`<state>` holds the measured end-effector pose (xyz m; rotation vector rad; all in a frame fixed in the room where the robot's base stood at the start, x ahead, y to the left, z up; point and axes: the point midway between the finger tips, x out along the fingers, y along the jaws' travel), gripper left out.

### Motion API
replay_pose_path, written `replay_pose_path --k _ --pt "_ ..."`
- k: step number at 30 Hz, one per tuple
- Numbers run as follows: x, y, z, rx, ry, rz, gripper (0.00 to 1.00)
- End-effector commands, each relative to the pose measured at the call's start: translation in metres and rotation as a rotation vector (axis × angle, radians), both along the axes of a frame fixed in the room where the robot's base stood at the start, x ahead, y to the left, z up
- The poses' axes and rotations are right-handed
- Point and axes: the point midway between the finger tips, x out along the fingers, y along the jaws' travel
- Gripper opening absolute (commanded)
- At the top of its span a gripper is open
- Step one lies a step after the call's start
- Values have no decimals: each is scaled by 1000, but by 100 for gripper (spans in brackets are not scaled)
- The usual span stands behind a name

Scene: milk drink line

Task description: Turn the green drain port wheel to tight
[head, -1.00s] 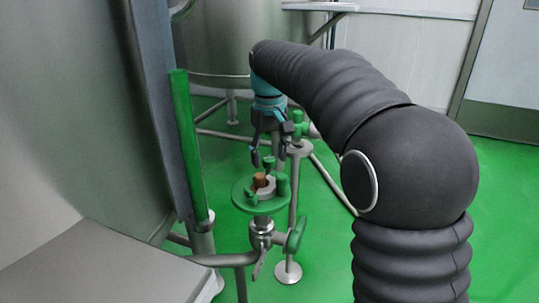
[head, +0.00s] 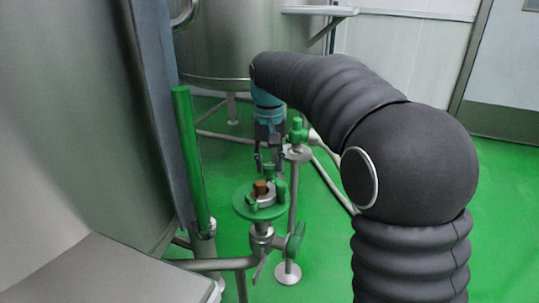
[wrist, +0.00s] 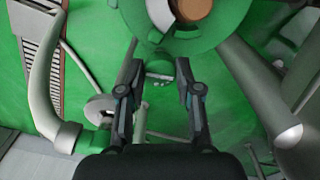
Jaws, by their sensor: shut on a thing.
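The green drain port wheel (head: 240,208) lies flat on top of a metal valve, with upright green pegs and a brown centre piece (head: 260,187) in a pale metal ring. My gripper (head: 268,168) points down at the far side of the wheel, shut on the far green peg (head: 269,173). In the wrist view the wheel (wrist: 226,30) fills the top, cut off by the frame edge. There my fingers (wrist: 159,60) stand a little apart at the wheel's rim, with the peg (wrist: 155,37) between their tips.
A green post (head: 189,150) stands close on the left, beside a large tank. A second stand with a green top (head: 297,130) is just behind my gripper. Open green floor lies to the right.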

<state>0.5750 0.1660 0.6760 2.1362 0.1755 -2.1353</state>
Motion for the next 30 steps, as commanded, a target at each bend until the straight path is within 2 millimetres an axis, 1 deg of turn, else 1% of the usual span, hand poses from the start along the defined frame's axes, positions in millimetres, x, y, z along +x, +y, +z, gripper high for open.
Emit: replay_pose_path --k 2,30 --pt "-1 0 4 -1 4 -71 0" --pt "0 0 2 -2 4 -966 0"
